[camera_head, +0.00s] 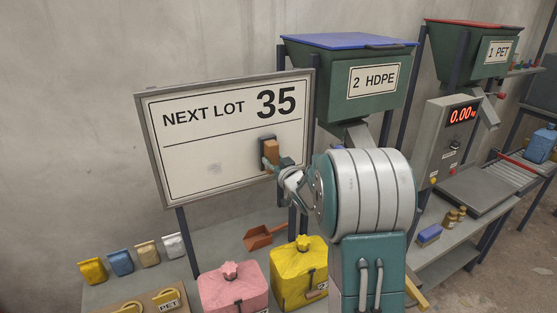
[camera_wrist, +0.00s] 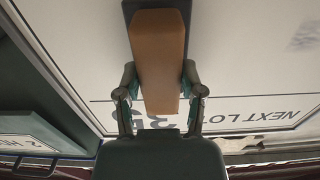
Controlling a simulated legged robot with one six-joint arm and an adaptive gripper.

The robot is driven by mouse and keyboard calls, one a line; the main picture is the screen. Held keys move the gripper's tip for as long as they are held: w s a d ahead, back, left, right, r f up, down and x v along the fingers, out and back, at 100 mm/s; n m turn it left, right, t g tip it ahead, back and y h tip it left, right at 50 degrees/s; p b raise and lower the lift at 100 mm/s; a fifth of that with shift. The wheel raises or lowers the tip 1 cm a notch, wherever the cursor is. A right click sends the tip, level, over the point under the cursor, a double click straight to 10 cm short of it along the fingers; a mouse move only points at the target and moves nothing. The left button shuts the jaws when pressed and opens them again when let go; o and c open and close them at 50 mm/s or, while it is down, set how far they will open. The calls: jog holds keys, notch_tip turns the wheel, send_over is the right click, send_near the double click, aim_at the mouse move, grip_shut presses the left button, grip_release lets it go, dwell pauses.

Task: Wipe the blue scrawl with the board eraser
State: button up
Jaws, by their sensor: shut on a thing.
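The board eraser (camera_head: 271,149), a brown wooden block with a dark pad, is upright at the right half of the whiteboard (camera_head: 185,145). It also fills the upper middle of the wrist view (camera_wrist: 158,55). My gripper (camera_head: 270,163) is shut on it, one finger on each side in the wrist view (camera_wrist: 159,82). The pad faces the board and is against it or very close; I cannot tell which. A faint grey-blue scrawl (camera_head: 215,168) shows on the lower board, left of the eraser. A grey smudge is at the upper right in the wrist view (camera_wrist: 306,36).
Printed "NEXT LOT 35" lettering (camera_head: 230,108) sits above the eraser. A green hopper (camera_head: 345,85) stands close to the board's right. Pink (camera_head: 233,290) and yellow (camera_head: 298,270) containers and a brown scoop (camera_head: 264,236) are below.

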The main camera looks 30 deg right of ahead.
jog(key=shift+w+a, duration=0.1)
jog(key=shift+a, duration=9.3)
jog(key=s, duration=0.6)
jog(key=shift+s, duration=0.25)
jog(key=s, duration=0.2)
jog(key=shift+s, duration=0.4)
jog(key=shift+w, duration=0.1)
